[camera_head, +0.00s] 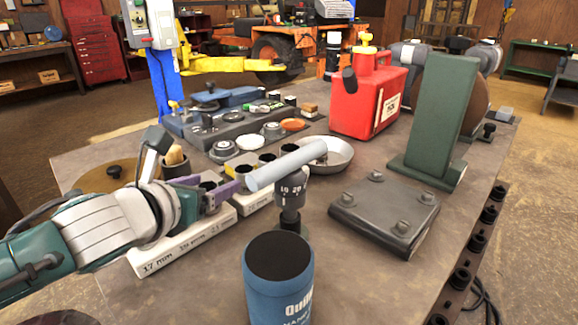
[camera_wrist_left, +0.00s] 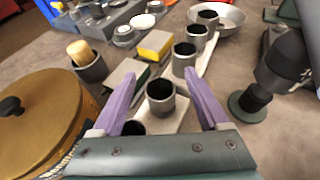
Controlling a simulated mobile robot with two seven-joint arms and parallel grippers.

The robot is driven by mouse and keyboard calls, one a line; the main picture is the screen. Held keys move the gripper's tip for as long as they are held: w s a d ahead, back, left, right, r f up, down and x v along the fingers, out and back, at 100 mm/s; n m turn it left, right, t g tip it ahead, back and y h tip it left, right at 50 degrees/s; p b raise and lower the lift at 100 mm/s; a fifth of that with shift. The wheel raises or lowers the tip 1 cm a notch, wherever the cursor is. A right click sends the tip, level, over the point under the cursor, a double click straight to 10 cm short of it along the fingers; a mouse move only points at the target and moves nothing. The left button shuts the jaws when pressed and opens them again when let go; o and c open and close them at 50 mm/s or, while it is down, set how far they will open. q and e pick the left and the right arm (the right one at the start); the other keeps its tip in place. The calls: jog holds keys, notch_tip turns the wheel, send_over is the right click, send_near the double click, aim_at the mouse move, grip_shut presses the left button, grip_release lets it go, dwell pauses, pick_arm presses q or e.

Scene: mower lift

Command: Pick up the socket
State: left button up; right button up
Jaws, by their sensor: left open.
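Several dark-topped metal sockets stand in a row on a pale rack (camera_head: 165,252) with size labels such as "17 mm". My left gripper (camera_head: 214,184), with purple fingers, is open over this row. In the left wrist view, one socket (camera_wrist_left: 161,98) stands between the two spread fingers (camera_wrist_left: 165,76), with a visible gap on each side. Another socket (camera_wrist_left: 133,128) is partly hidden behind the gripper's body. More sockets (camera_wrist_left: 184,62) stand farther along the row, beyond the fingertips. My right gripper is not in view.
A dark torque tool with a grey handle (camera_head: 286,165) stands right of the row. A blue canister (camera_head: 280,295) stands in front. A metal dish (camera_head: 330,158), red fuel can (camera_head: 365,95) and bolted plate (camera_head: 385,215) lie beyond. A brown round lid (camera_wrist_left: 38,125) is left of the gripper.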

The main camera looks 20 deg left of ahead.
pick_arm(q)
jog(key=shift+c, duration=0.3)
grip_shut()
dwell(0.3)
